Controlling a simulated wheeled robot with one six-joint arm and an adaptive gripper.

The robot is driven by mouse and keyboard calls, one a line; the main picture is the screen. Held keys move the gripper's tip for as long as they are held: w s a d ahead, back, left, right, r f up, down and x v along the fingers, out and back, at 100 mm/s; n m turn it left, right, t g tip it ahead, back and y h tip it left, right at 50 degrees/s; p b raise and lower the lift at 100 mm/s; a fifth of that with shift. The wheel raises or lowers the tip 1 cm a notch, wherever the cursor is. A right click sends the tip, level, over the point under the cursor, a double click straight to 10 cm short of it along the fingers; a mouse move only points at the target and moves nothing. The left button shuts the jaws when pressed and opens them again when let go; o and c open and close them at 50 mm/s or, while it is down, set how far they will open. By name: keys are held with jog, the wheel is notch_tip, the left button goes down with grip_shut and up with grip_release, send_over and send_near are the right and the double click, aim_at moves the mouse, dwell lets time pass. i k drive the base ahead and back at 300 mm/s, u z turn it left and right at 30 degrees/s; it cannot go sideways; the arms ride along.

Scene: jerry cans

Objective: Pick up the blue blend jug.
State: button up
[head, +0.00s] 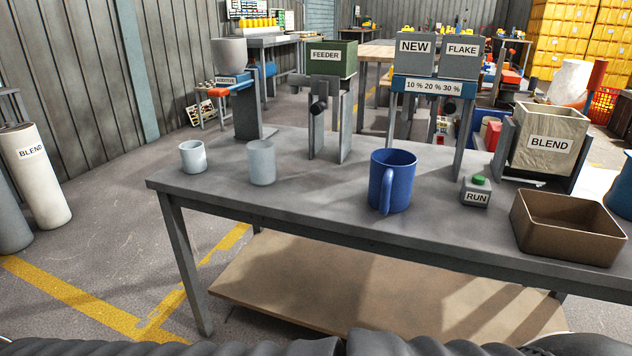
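The blue blend jug (402,183) stands upright on the grey table (330,212), a little right of the middle in the head view. Its handle faces toward me, near the table's front edge. Its open top shows, but its bottom inside is hidden. No gripper fingers show in this view, so I cannot see where my gripper is. Dark ribbed parts along the bottom edge of the view look like my own arm.
Left of the jug stand a grey cup (261,163) and a small white cup (193,157). Right of it are the RUN button box (475,193), a brown bin (567,240) and the BLEND container (548,143). Behind are the FEEDER stand (331,57) and the NEW and FLAKE hoppers (437,58).

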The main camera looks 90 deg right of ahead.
aim_at(392, 170)
jog(key=i, duration=1.6)
jog(key=z, duration=4.75)
